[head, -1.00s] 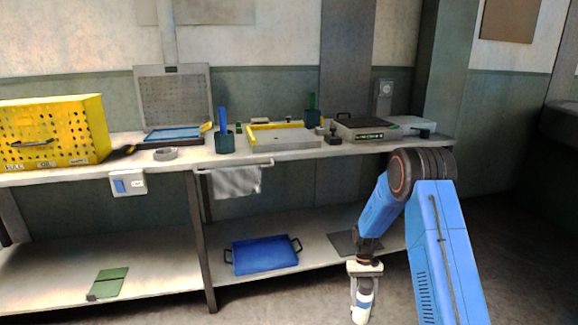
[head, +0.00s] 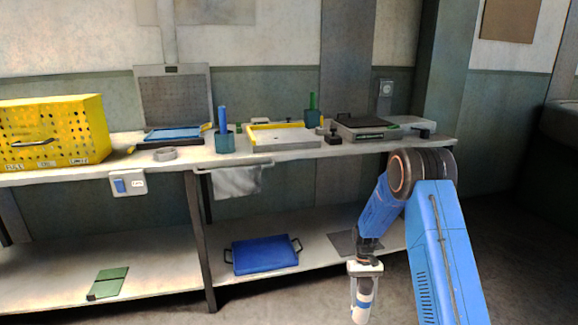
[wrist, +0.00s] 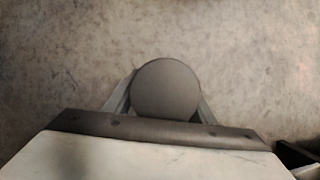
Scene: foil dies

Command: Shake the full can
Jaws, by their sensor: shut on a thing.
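My gripper (head: 363,295) hangs low at the lower right of the head view, in front of the lower shelf. It is shut on a can (head: 364,301), which is white with a blue band. The can is held about upright below the wrist, clear of the bench. In the wrist view the round grey end of the can (wrist: 166,89) shows between the two fingers, with the floor behind it. The can's lower end is near the bottom edge of the head view.
The workbench top (head: 300,152) holds a yellow perforated box (head: 55,130), blue and green cups and a yellow-edged tray (head: 285,135). A blue tray (head: 264,254) and a green flat piece (head: 108,283) lie on the lower shelf (head: 150,262). The floor at right is clear.

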